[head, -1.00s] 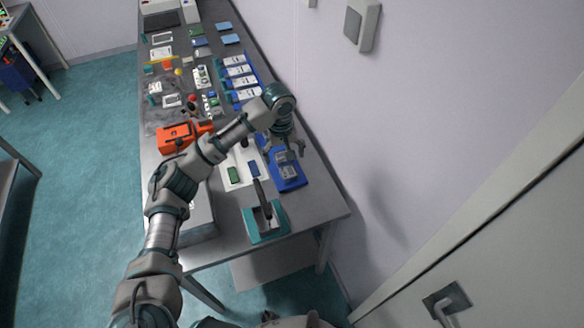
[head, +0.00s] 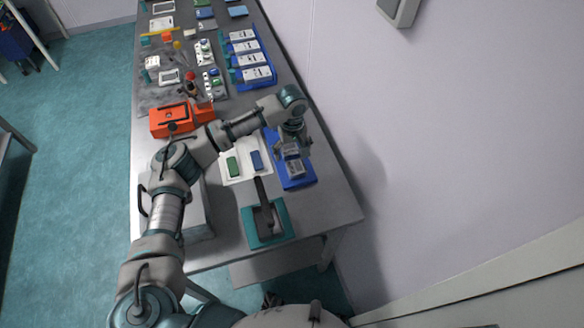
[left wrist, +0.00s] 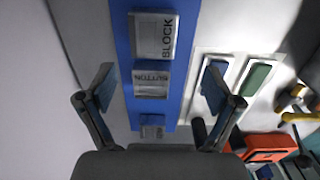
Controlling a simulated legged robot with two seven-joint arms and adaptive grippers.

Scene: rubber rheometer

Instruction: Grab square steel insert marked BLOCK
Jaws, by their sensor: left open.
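The square steel insert marked BLOCK (left wrist: 153,36) lies on a blue tray (left wrist: 122,45) at the top of the left wrist view. In the head view it appears as the nearest grey piece (head: 295,168) on the tray, its lettering too small to read there. A second steel insert marked BUTTON (left wrist: 151,85) lies beside it, and a smaller piece (left wrist: 152,127) follows. My left gripper (left wrist: 159,88) is open and empty above the tray, its fingers spread on both sides of the BUTTON piece. The BLOCK insert lies beyond the fingertips. My right gripper is not visible.
A white mat with a green block (head: 233,167) and a blue block (head: 256,160) lies left of the tray. A teal-based device with a dark lever (head: 266,222) stands near the front edge. An orange case (head: 172,119) is farther left. The wall runs along the right.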

